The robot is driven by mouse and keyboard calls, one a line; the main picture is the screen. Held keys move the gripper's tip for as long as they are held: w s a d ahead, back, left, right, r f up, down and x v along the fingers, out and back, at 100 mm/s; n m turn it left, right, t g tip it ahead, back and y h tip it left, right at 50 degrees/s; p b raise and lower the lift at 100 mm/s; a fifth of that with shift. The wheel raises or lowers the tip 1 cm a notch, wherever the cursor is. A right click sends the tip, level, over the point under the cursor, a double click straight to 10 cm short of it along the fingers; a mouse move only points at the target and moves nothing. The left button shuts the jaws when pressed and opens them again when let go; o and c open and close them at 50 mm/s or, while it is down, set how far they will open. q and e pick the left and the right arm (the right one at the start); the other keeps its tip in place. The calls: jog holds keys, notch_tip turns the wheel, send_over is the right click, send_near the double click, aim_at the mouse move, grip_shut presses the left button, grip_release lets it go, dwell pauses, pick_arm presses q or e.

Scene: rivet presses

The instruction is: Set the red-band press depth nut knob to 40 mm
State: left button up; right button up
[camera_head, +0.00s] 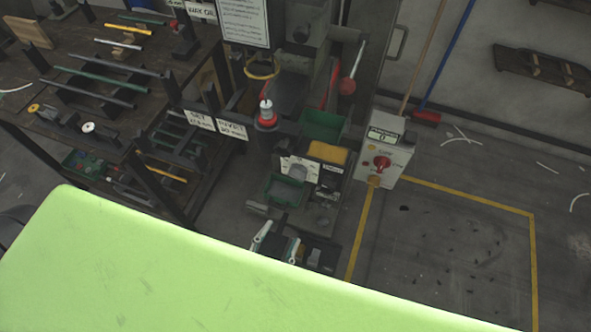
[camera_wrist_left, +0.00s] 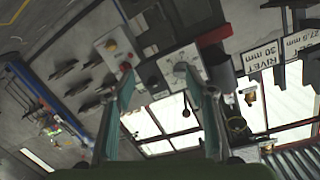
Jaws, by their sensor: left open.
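A grey round knob (camera_head: 298,172) sits on a white dial plate on the press in the head view. The knob also shows in the wrist view (camera_wrist_left: 181,70), just beyond the right fingertip. I cannot read its setting. A silver cylinder with a red band (camera_head: 267,114) stands behind and left of the dial. My left gripper (camera_head: 277,240) is in front of the press, below the dial in the head view. Its fingers are apart and empty in the wrist view (camera_wrist_left: 157,72), with no visible contact with the knob. My right gripper is not in view.
A grey control box (camera_head: 388,150) with a red knob stands right of the press. A rack (camera_head: 75,95) with rods is at left. Yellow-lined floor (camera_head: 450,245) at right looks mostly open.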

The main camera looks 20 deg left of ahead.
pick_arm(q)
jog(key=t+y, duration=0.1)
send_near(296, 178)
jog(key=shift+n, duration=0.3)
jog(key=w, duration=0.3)
jog(key=w+p, duration=0.1)
jog(key=w, duration=0.2)
jog(key=w+p, duration=0.1)
jog(key=w, duration=0.2)
jog(key=shift+w+d+f, duration=0.15)
jog(key=shift+d+f, duration=0.05)
jog(key=shift+f, duration=0.15)
jog(key=c, duration=1.1)
